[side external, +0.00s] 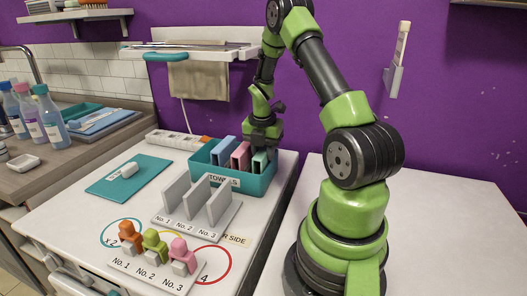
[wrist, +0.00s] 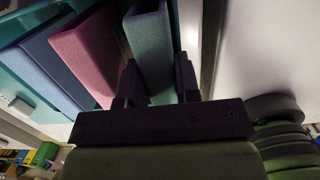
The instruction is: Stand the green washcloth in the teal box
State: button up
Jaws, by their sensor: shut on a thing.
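The teal box (side external: 236,182), labelled TOWELS, stands on the white counter near the back wall. My gripper (side external: 262,140) is over the right end of the box. In the wrist view my gripper (wrist: 158,85) is shut on the green washcloth (wrist: 149,50), one finger on each side of it. The washcloth (side external: 260,160) stands upright at the right end of the box, beside the pink cloth. Its lower edge is hidden, so I cannot tell whether it touches the box floor.
A pink cloth (side external: 240,155) and a blue cloth (side external: 223,150) stand in the box to the left. In front are a rack with grey dividers (side external: 196,208) and a stand with coloured figures (side external: 155,250). A teal mat (side external: 118,184) lies left. A white power strip (side external: 175,139) lies behind.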

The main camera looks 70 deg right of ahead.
jog(key=shift+f, duration=0.15)
jog(key=o, duration=0.9)
notch_tip(320, 180, up, 12)
jog(key=a, duration=0.2)
jog(key=w+a+r+m+t, duration=0.2)
jog(key=a+r+m, duration=0.45)
jog(key=a, duration=0.25)
jog(key=shift+s+a+r+m+t+y, duration=0.7)
jog(key=shift+s+a+m, duration=0.9)
jog(key=shift+a+m, duration=1.2)
jog(key=shift+s+a+r+m+t+y, duration=0.45)
jog(key=shift+s+a+r+m+t, duration=0.9)
jog(key=shift+a+m, duration=1.4)
jog(key=shift+s+a+r+m+t+y, duration=0.55)
jog(key=shift+s+a+m, duration=1.5)
jog(key=shift+a, duration=1.25)
